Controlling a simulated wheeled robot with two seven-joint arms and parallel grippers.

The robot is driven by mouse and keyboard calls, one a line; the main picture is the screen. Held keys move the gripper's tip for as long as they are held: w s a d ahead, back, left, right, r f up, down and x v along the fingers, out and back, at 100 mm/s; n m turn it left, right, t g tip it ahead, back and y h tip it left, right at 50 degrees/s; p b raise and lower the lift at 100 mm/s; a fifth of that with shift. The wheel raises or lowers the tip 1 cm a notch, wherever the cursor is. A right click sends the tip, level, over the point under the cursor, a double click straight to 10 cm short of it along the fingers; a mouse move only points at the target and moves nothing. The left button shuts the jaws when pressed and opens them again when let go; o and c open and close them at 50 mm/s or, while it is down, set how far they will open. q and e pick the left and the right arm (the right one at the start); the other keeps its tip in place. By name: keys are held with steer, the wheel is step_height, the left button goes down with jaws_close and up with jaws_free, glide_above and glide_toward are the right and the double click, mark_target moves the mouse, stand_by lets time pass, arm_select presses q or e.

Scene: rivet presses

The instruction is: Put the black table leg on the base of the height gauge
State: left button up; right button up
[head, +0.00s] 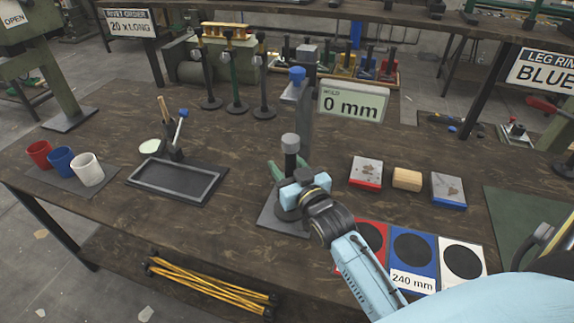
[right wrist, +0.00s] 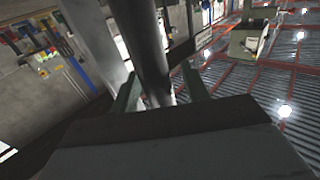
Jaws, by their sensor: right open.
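The black table leg (head: 291,164), with a grey block-like top, stands upright at the height gauge, apparently on its dark base plate (head: 270,222); its lower end is partly hidden by my gripper. The gauge's grey column (head: 306,125) rises just behind it, with a blue part at its top and a display (head: 352,103) reading 0 mm. My right gripper (head: 287,178) is low at the leg. In the right wrist view, the leg (right wrist: 147,45) passes between its open fingers (right wrist: 158,95), a gap showing at least on one side. My left gripper is not in view.
Red, blue and white cups (head: 88,170) and a black tray (head: 175,180) are at left. Red, wooden and blue blocks (head: 407,179) lie right of the gauge, with coloured circle mats (head: 413,251) nearer me. Several posts (head: 235,85) stand behind.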

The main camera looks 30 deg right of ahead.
steer(key=shift+r, duration=0.2)
steer(key=s, duration=1.2)
steer(key=shift+a+p, duration=0.3)
steer(key=shift+a, duration=0.15)
